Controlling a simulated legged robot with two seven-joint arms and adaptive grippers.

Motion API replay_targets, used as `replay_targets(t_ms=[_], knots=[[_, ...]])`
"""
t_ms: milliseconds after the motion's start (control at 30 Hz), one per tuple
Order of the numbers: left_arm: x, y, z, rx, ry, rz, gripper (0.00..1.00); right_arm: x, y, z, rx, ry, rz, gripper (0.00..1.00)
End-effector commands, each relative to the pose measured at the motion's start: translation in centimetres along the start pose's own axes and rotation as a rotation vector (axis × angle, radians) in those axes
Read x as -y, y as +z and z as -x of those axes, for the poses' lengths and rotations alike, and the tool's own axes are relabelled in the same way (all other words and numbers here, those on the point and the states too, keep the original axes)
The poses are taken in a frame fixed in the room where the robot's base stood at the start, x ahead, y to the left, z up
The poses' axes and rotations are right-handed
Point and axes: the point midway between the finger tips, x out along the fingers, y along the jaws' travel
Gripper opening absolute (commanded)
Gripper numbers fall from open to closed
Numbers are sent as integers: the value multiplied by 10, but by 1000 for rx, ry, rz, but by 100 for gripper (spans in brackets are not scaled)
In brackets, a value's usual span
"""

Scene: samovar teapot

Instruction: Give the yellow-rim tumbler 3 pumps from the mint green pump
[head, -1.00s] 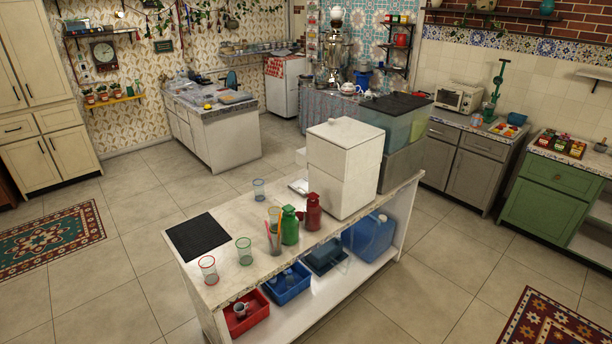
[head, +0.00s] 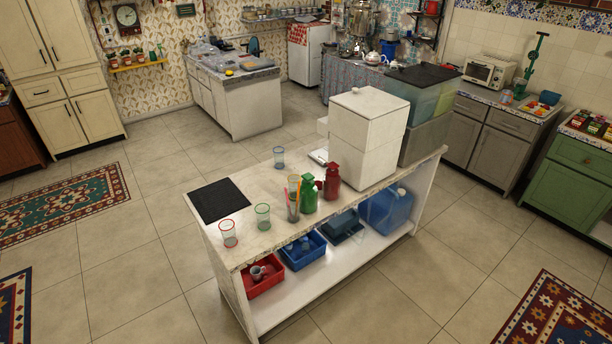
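The green pump bottle (head: 309,196) stands on the white island counter, just left of a red pump bottle (head: 332,183). A tumbler that looks yellow-rimmed (head: 294,181) stands behind and left of the green pump. It is partly hidden by a holder with straws (head: 292,209) in front of it. A red-rim tumbler (head: 228,234), a green-rim tumbler (head: 263,217) and a blue-rim tumbler (head: 279,157) stand apart on the same counter. Neither of my grippers is in view.
A black mat (head: 219,200) lies at the counter's left end. A tall white box (head: 367,138) stands right of the pumps. A red bin (head: 263,276) and a blue bin (head: 302,250) sit on the lower shelf. Tiled floor (head: 130,260) around the island is open.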

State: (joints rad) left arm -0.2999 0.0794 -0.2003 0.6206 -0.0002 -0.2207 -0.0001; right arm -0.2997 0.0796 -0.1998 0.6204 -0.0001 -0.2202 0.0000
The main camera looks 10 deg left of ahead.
Motion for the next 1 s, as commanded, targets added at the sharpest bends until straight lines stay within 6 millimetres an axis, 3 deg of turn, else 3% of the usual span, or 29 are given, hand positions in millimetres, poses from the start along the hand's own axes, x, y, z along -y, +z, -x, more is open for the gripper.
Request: replay_targets(t_ms=[33,100,1000], knots=[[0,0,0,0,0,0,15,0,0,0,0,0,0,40],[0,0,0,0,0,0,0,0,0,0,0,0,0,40],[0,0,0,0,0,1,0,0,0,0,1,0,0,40]])
